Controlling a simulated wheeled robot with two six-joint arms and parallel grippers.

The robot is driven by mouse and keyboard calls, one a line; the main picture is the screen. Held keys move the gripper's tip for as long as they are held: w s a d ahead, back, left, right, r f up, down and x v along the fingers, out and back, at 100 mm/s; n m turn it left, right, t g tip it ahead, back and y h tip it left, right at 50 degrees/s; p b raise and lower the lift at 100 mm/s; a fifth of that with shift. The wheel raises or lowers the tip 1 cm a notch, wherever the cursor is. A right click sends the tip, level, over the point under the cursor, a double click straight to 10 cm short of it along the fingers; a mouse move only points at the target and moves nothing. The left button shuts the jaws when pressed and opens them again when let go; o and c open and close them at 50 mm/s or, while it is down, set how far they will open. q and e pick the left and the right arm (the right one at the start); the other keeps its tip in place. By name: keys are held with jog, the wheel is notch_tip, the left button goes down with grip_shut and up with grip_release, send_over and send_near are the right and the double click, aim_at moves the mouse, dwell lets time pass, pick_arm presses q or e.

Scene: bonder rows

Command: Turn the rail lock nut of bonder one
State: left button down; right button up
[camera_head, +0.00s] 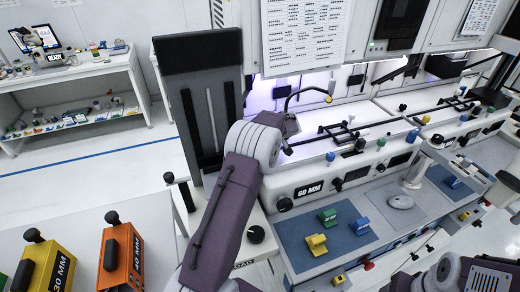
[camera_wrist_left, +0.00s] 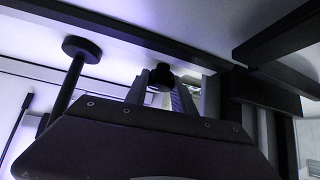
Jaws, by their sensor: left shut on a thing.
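My left gripper (camera_head: 291,126) reaches into the lit bay of the near machine, beside the dark rails (camera_head: 345,130). In the left wrist view my gripper (camera_wrist_left: 168,90) is shut on a small black knob (camera_wrist_left: 161,77), which looks like the rail lock nut. The knob sits between the fingertips, and its lower part is hidden by them. In the head view the nut is hidden behind my wrist. My right gripper is out of view; only part of my right arm shows at the lower right.
A black post with a round cap (camera_wrist_left: 82,48) stands left of the fingers. A dark beam (camera_wrist_left: 275,45) is close on the right. Below the bay are a 60 MM panel (camera_head: 308,189) and a blue mat (camera_head: 345,243). Orange (camera_head: 122,255) and yellow (camera_head: 45,268) blocks stand lower left.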

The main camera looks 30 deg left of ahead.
pick_arm(q)
jog(key=shift+f+m+t+h+b, duration=0.35)
jog(key=shift+m+b, duration=0.25)
jog(key=shift+b, duration=0.25)
jog(key=shift+r+m+t+h+b, duration=0.25)
jog(key=shift+m+t+b, duration=0.2)
jog(key=shift+m+b, duration=0.25)
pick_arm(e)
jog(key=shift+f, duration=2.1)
pick_arm(q)
jog(key=shift+r, duration=0.1)
jog(key=c, duration=1.1)
grip_release()
jog(key=shift+o, duration=0.2)
jog(key=b+v, duration=0.2)
jog(key=v, duration=0.6)
jog(key=shift+s+d+r, duration=0.1)
jog(key=shift+s+r, duration=0.05)
jog(key=shift+s+d+r, duration=0.15)
jog(key=shift+s+r, duration=0.05)
jog(key=shift+r, duration=0.05)
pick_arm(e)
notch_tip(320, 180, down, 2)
